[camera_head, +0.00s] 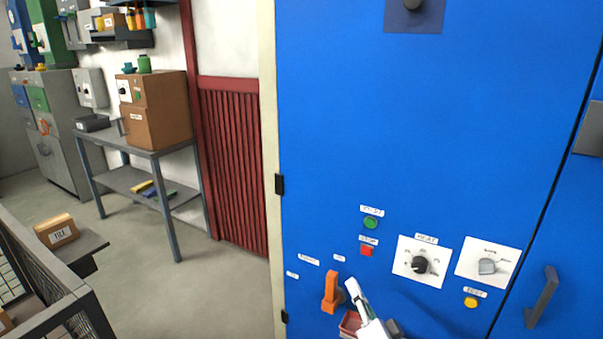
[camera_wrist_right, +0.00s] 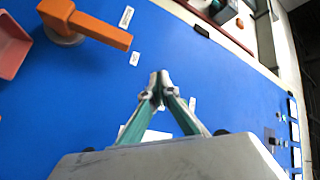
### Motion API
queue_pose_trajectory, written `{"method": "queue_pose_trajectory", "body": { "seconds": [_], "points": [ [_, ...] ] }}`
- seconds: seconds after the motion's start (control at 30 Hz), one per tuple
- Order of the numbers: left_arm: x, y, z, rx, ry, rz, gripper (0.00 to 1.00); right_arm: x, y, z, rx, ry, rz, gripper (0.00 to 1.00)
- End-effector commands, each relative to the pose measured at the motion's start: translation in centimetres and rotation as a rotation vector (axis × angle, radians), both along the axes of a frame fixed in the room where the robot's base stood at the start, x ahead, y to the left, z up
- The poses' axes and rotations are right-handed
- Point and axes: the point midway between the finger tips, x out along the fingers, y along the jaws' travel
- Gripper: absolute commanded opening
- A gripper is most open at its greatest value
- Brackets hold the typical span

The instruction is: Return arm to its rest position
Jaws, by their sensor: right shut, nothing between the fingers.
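My right gripper (camera_head: 356,292) is at the bottom of the head view, in front of the blue cabinet door (camera_head: 430,130). Its fingers are together and empty, just right of the orange handle (camera_head: 331,291). In the right wrist view the closed fingertips (camera_wrist_right: 158,80) show against the blue panel, and the orange handle (camera_wrist_right: 95,28) is at the upper left, apart from them. My left gripper is not in view.
The door carries a green button (camera_head: 370,222), a red button (camera_head: 366,250), a black knob (camera_head: 419,264), a grey switch (camera_head: 487,266) and a yellow button (camera_head: 470,302). A reddish tray (camera_head: 350,322) is close to my right gripper. Open floor (camera_head: 190,295) lies left.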

Motion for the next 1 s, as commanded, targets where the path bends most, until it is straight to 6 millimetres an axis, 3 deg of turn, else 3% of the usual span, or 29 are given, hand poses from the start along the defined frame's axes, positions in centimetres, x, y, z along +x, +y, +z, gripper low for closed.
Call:
{"method": "queue_pose_trajectory", "body": {
  "seconds": [0.03,0.17,0.3,0.5,0.6,0.7,1.0],
  "points": [
    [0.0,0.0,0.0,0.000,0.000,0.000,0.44,-2.1,0.6,-2.2,-0.074,0.035,0.012,0.00],
    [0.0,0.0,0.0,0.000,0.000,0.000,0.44,-8.2,1.7,-8.0,-0.346,0.131,0.058,0.00],
    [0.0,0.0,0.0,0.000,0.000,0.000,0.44,-15.5,1.4,-13.7,-0.659,0.241,0.118,0.00],
    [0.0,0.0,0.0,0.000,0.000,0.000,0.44,-24.0,-0.6,-18.8,-1.010,0.370,0.199,0.00],
    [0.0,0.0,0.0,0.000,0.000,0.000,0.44,-26.4,-1.6,-20.0,-1.111,0.408,0.226,0.00],
    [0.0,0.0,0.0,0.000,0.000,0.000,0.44,-27.5,-2.0,-20.5,-1.159,0.427,0.239,0.00],
    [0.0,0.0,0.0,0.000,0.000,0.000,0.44,-27.7,-2.1,-20.6,-1.168,0.429,0.242,0.00]
  ]
}}
